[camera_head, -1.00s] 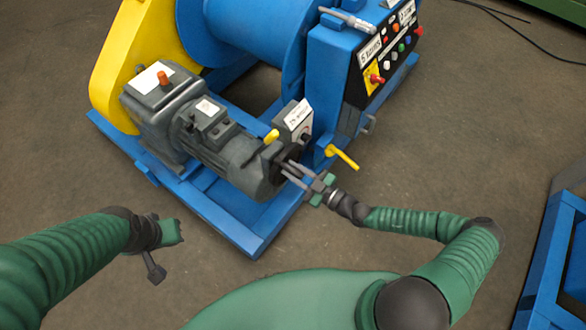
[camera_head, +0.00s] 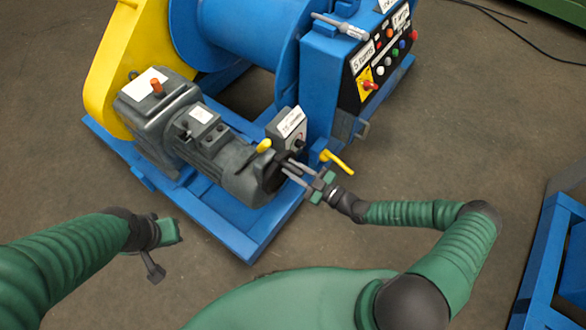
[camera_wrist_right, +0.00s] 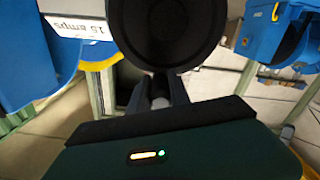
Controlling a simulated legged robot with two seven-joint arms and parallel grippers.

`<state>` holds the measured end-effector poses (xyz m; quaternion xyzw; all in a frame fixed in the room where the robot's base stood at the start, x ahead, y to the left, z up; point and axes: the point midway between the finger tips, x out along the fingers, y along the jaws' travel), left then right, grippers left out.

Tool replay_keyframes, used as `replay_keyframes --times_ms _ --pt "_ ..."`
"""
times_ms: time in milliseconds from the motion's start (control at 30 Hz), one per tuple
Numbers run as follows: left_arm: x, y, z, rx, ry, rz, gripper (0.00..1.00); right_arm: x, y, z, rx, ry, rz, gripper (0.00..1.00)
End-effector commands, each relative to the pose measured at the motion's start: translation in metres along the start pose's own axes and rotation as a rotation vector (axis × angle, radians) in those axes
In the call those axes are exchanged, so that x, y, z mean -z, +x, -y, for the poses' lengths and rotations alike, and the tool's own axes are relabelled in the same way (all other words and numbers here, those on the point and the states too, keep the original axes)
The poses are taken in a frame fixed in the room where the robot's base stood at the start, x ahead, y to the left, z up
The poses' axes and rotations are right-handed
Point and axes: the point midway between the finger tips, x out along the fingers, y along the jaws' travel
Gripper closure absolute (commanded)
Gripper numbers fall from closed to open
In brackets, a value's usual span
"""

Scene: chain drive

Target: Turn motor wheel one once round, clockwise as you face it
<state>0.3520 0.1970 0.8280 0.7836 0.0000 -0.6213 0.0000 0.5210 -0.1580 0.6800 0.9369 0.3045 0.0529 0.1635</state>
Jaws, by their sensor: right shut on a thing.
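The grey motor (camera_head: 228,158) lies on the blue base frame, with a dark wheel (camera_head: 273,176) at its right end. The wheel shows large and black in the right wrist view (camera_wrist_right: 168,30). My right gripper (camera_head: 291,172) reaches to this end from the right, its fingers shut on the wheel's lower rim in the wrist view (camera_wrist_right: 160,95). Any number on the wheel is hidden. My left gripper (camera_head: 165,235) hangs over the floor at the left, away from the motor; its jaw opening is unclear.
A yellow lever (camera_head: 338,160) and a small labelled box (camera_head: 290,128) are close to my right gripper. A control panel (camera_head: 385,60) stands behind, beside a blue drum (camera_head: 235,35). A blue frame (camera_head: 550,250) is at the right. Floor between is clear.

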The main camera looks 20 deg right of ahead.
Motion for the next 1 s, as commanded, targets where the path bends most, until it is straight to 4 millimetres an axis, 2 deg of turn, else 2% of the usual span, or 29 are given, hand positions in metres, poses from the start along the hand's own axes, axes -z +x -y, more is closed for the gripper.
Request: replay_keyframes --times_ms 267,300,433,867,1000 --pt "0.000 0.000 0.000 0.000 0.000 0.000 1.00 -0.001 -0.001 -0.002 -0.003 -0.003 0.002 1.00" --pt "0.000 0.000 0.000 0.000 0.000 0.000 1.00 -0.001 -0.001 -0.002 -0.003 -0.003 0.002 0.73" --pt "0.000 0.000 0.000 0.000 0.000 0.000 1.00 -0.001 -0.001 -0.001 -0.002 -0.003 0.002 0.56" --pt "0.000 0.000 0.000 0.000 0.000 0.000 1.00 0.000 -0.001 0.000 0.000 -0.002 0.001 0.55" --pt "0.000 -0.001 0.000 0.000 0.000 0.000 1.00 -0.001 -0.017 -0.001 -0.001 -0.004 0.003 0.55"
